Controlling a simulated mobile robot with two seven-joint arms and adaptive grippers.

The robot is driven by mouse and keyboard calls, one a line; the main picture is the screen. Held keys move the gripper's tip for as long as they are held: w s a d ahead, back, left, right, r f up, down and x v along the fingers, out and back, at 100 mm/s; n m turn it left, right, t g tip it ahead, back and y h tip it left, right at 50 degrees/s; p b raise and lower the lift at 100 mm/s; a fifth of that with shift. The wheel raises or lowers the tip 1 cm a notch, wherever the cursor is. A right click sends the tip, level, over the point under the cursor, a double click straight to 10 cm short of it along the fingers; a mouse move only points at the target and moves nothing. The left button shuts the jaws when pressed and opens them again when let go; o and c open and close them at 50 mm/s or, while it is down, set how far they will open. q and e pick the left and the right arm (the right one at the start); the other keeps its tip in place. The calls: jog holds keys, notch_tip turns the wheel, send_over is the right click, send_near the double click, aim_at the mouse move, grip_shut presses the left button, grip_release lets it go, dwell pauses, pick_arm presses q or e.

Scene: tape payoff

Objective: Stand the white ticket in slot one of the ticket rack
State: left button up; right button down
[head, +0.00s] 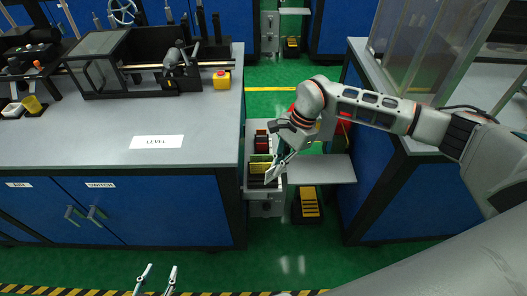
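My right gripper (274,171), on the arm that comes in from the right, points down over a narrow pale stand between the benches. A small whitish shape at its fingertips may be the white ticket or the fingers themselves; I cannot tell, nor whether the fingers are shut. The stand (264,208) holds dark, red and yellow-green items in compartments; it may be the ticket rack, but its slots are too small to make out. The gripper partly covers it. My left gripper (159,279) is open and empty at the bottom edge, over the floor.
A grey bench (200,130) at left carries a machine (170,65), a yellow box with a red button (221,79) and a LEVEL label (157,142). A grey shelf (322,170) juts out right of the stand, above a yellow-topped pedal (309,203). Green floor is clear in front.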

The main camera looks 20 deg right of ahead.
jog(key=w+a+m+t+p, duration=0.1)
jog(key=w+a+m, duration=0.15)
jog(key=m, duration=0.25)
jog(key=m+t+b, duration=0.1)
jog(key=m+b, duration=0.2)
jog(key=b, duration=0.1)
send_over(262, 175)
jog(key=s, duration=0.3)
jog(key=shift+w+a+f, duration=0.1)
jog(key=shift+f, duration=1.25)
jog(key=shift+w+a+f, duration=0.1)
jog(key=shift+f, duration=1.25)
jog(key=shift+f+b, duration=0.55)
jog(key=shift+f, duration=0.8)
jog(key=c, duration=2.2)
grip_release()
